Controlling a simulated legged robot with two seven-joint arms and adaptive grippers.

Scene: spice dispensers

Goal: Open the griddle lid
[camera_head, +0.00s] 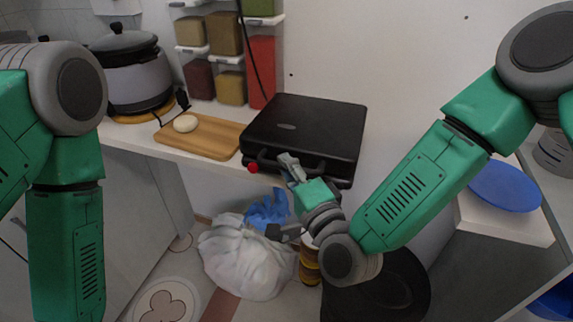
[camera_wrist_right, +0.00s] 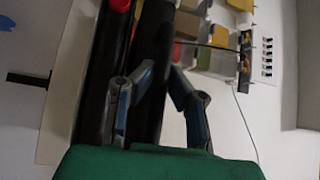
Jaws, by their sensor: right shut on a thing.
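The black griddle (camera_head: 308,128) sits on the counter with its lid down and flat. It has a handle (camera_head: 322,171) along its front edge and a red knob (camera_head: 253,168) at its front left. My right gripper (camera_head: 288,162) is at the front edge and shut on the handle. In the right wrist view, dark griddle parts (camera_wrist_right: 153,55) lie between the two fingers of the gripper (camera_wrist_right: 160,75); the exact contact is hard to see. My left arm shows at the left edge, but its gripper is out of view.
A wooden board (camera_head: 215,139) with a pale round item (camera_head: 186,123) lies left of the griddle, beside a grey cooker (camera_head: 133,77). Spice dispensers (camera_head: 225,35) hang behind. A white bag (camera_head: 245,262) is on the floor below. A blue plate (camera_head: 505,187) is at right.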

